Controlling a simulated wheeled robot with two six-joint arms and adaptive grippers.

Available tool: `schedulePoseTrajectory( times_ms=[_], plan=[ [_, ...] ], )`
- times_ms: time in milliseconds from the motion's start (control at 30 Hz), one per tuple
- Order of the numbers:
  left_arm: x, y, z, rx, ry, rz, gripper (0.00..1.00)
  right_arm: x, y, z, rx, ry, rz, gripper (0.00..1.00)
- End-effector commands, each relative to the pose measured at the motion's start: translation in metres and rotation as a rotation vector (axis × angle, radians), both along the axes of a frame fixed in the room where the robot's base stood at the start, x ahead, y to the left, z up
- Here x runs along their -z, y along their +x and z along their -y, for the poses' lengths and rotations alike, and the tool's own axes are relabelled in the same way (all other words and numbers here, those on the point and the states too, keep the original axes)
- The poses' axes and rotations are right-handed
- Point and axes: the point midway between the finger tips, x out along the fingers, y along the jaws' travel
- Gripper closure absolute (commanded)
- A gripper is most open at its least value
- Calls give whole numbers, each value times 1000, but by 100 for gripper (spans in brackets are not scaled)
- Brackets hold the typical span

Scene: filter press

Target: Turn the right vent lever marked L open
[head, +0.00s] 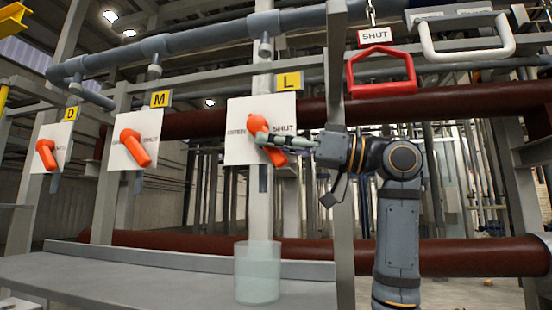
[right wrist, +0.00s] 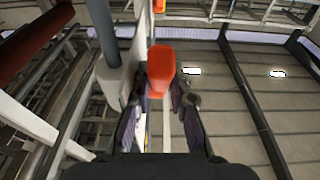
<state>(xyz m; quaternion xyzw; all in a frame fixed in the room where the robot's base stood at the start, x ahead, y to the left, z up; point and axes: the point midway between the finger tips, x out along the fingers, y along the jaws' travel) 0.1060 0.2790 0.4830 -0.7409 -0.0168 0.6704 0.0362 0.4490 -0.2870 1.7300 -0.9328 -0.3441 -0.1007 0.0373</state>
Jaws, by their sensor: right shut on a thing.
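The orange lever marked L (head: 257,124) is on a white plate (head: 240,150) under a yellow L tag (head: 289,81). The plate reads OPEN at left and SHUT at right. The lever slants from its hub down to the right, below the SHUT word. My right gripper (head: 268,140) comes in from the right and is shut on the lever across its middle. In the right wrist view the orange lever (right wrist: 160,68) stands between the two fingers (right wrist: 158,100). My left gripper is in neither view.
Similar orange levers marked M (head: 135,147) and D (head: 46,154) are to the left. A clear cylinder (head: 257,272) stands on the grey ledge (head: 170,282) below. A red handle (head: 382,72) with a SHUT tag hangs at upper right. A grey post (head: 337,80) stands beside my right wrist.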

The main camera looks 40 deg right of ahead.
Motion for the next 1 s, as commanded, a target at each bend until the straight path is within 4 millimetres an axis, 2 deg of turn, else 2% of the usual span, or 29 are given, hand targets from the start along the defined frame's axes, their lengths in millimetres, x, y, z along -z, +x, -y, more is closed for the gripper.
schedulePoseTrajectory(
  times_ms=[33, 100, 400, 700, 1000],
  plan=[
    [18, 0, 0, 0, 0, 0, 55, 12, 1, -1, -1, 23, 28, 100],
    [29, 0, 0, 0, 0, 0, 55, 13, 3, -3, 0, 57, 68, 100],
    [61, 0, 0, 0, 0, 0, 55, 14, 10, -9, -1, 185, 217, 100],
    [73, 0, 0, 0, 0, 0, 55, 12, 13, -12, 0, 251, 295, 100],
    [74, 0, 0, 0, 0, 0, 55, 11, 14, -12, 0, 263, 309, 100]
  ],
)
